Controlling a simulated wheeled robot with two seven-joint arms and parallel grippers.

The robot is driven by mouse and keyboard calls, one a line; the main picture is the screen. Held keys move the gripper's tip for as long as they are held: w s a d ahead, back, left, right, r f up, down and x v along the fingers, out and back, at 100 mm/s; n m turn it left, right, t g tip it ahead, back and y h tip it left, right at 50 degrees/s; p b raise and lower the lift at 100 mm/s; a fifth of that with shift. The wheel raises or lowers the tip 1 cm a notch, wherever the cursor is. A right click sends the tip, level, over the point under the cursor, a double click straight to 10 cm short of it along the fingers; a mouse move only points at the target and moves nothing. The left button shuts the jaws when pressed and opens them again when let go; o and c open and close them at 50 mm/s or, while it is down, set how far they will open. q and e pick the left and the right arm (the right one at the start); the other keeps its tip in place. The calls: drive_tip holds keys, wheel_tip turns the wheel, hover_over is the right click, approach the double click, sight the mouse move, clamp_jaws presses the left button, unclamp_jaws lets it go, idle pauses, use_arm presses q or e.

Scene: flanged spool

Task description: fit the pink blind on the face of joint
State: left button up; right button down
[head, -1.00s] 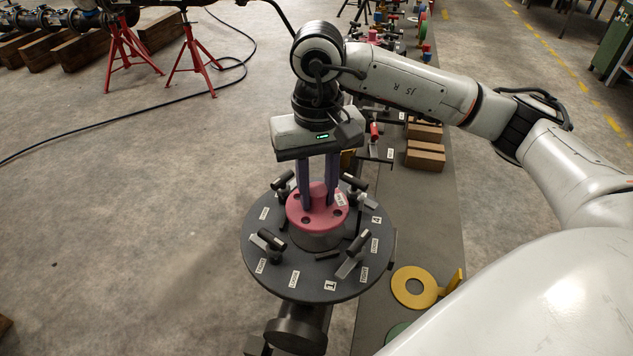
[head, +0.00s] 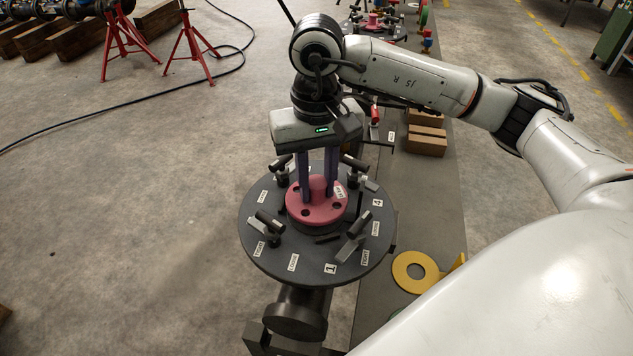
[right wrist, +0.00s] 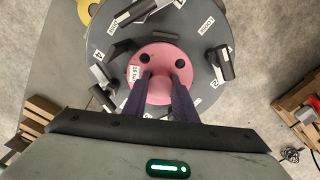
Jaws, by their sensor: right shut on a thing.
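The pink blind (head: 330,209) is a round flange with bolt holes and a raised hub, and it also shows in the right wrist view (right wrist: 160,58). It sits at the centre of the dark round plate (head: 275,250), whose rim carries several black clamps and white labels. The joint's face beneath the blind is mostly hidden, so I cannot tell whether the two touch all round. My right gripper (head: 318,194) points down from above, shut on the blind's hub, and its fingers also show in the right wrist view (right wrist: 160,86). My left gripper is not in view.
Wooden blocks (head: 427,140) and small valves stand farther back. Red stands (head: 193,55) and a black cable (head: 130,112) are on the floor at upper left.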

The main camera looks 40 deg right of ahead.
sight(317, 182)
idle(0.4)
drive_tip(key=shift+f+b, duration=1.15)
drive_tip(key=c, duration=1.5)
unclamp_jaws()
drive_tip(key=shift+o, duration=0.7)
drive_tip(key=shift+f, duration=0.1)
wheel_tip(317, 182, up, 10)
drive_tip(key=shift+r, duration=0.25)
